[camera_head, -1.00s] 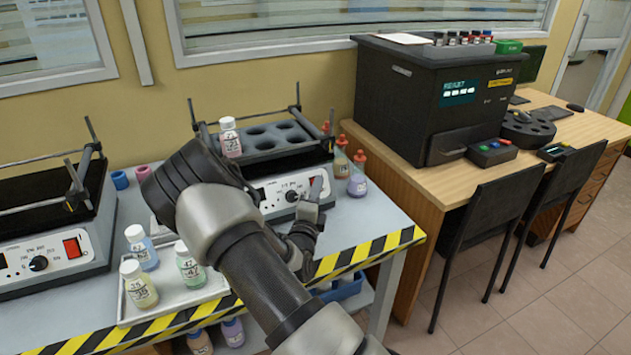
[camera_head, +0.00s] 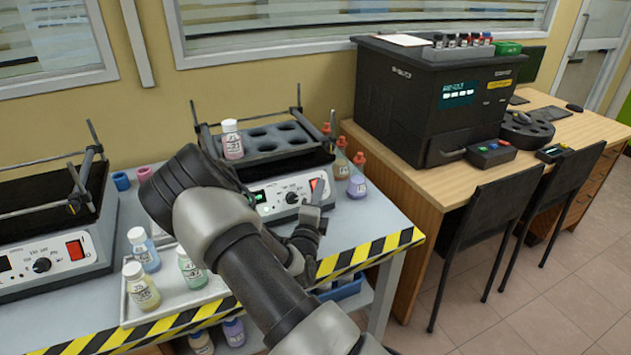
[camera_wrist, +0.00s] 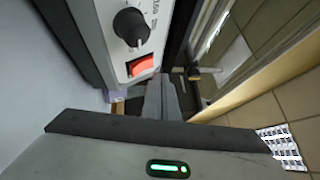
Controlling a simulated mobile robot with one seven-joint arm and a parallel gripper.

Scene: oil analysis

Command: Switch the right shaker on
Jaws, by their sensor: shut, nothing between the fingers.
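The right shaker (camera_head: 285,212) stands at the back right of the bench, with a white front panel, a black knob (camera_head: 292,198) and a red rocker switch (camera_head: 312,184). A small green glow shows in its display (camera_head: 260,196). The wrist view shows the knob (camera_wrist: 131,27) and the red switch (camera_wrist: 140,65) close up. My gripper (camera_head: 316,190) is shut and empty, its fingertips right by the switch; I cannot tell whether they touch it. The wrist view shows the closed fingers (camera_wrist: 162,90) just right of the switch. My arm hides part of the shaker's lower left.
The shaker's black rack (camera_head: 270,152) holds one bottle (camera_head: 232,140). Red-capped bottles (camera_head: 357,178) stand to its right. A desk with a black analyser (camera_head: 430,110) is on the right.

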